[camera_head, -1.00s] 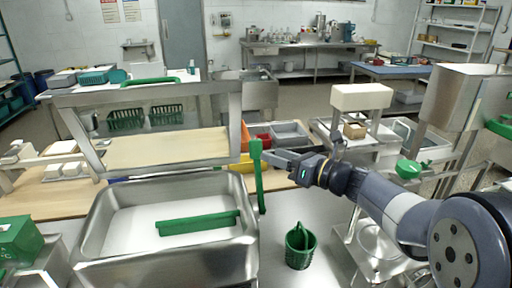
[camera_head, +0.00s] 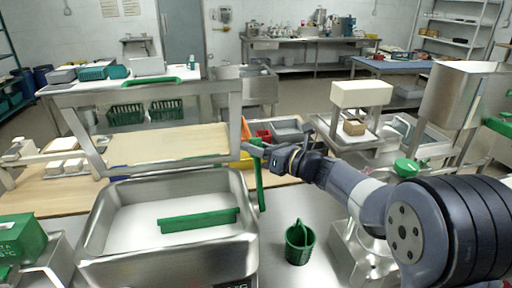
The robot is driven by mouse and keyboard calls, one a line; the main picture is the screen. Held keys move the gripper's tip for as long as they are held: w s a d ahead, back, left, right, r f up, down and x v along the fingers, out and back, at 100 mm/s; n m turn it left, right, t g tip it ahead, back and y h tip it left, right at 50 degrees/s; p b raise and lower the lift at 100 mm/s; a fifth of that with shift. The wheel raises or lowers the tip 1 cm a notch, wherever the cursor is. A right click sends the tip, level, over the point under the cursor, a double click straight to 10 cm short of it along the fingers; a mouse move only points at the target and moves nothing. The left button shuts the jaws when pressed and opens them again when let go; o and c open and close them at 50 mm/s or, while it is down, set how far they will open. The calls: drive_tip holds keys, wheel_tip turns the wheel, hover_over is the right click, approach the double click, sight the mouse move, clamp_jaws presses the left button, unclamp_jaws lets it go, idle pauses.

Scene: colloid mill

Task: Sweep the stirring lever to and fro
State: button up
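The upright green lever (camera_head: 260,188) stands at the right side of a steel basin. My gripper (camera_head: 262,149) is at the lever's upper end, reaching in from the right, and its fingers overlap the lever's top in the picture. The top of the lever is partly hidden there. I cannot tell whether the fingers are closed on it or only beside it. A green bar (camera_head: 199,220) lies across the inside of the steel basin (camera_head: 106,212).
A green basket (camera_head: 299,243) stands on the steel top right of the basin. A steel frame (camera_head: 236,120) rises behind the basin, with a green handle (camera_head: 150,80) on top. A green box (camera_head: 20,242) is at the left. Grey and red bins stand behind my gripper.

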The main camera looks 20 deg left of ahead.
clamp_jaws()
drive_tip(key=shift+s+d+b, duration=0.1)
drive_tip(key=shift+s+b, duration=0.05)
drive_tip(key=shift+b, duration=0.4)
drive_tip(key=shift+s+d+f+b, duration=0.1)
drive_tip(key=shift+s+b, duration=0.05)
drive_tip(key=shift+b, duration=0.3)
drive_tip(key=s+d+n+y+b, duration=0.1)
drive_tip(key=b, duration=0.3)
drive_tip(key=shift+s, duration=0.2)
drive_tip(key=s+d+n+g+y+b, duration=0.4)
drive_tip(key=s+n+b, duration=0.5)
drive_tip(key=b, duration=1.1)
drive_tip(key=d+y, duration=0.2)
drive_tip(key=shift+s+y+b, duration=0.2)
drive_tip(key=shift+y+b, duration=0.1)
drive_tip(key=shift+d+n, duration=0.1)
drive_tip(key=shift+n, duration=0.2)
drive_tip(key=shift+f, duration=0.1)
